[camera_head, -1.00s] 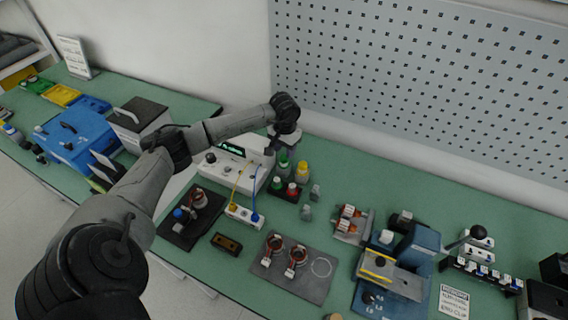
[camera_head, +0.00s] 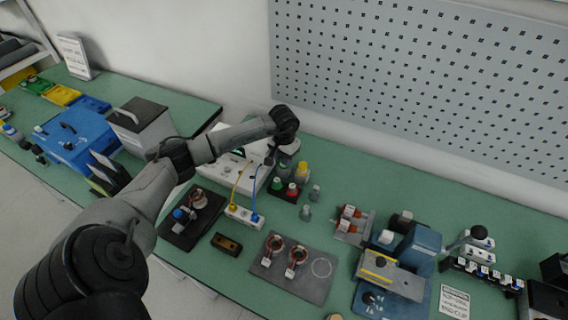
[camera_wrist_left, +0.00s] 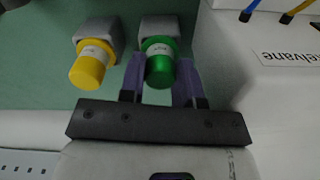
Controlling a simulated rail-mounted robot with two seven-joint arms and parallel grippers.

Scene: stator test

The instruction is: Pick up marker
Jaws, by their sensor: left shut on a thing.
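Two capped markers with white label bands sit in grey blocks in the left wrist view: a green marker (camera_wrist_left: 158,64) and, to its left, a yellow marker (camera_wrist_left: 91,64). My left gripper (camera_wrist_left: 160,85) has its purple fingers on both sides of the green marker and is shut on it. The green marker is still at its grey block. In the head view my left gripper (camera_head: 283,162) is low over the back of the bench and largely covers the green marker. The yellow marker (camera_head: 302,170) stands just right of it. My right gripper is not in view.
A white tester (camera_head: 243,180) with yellow and blue leads stands left of the markers. A dark holder with green (camera_head: 277,184) and red (camera_head: 292,189) caps is in front. A dark mat (camera_head: 290,285) with copper coils lies nearer.

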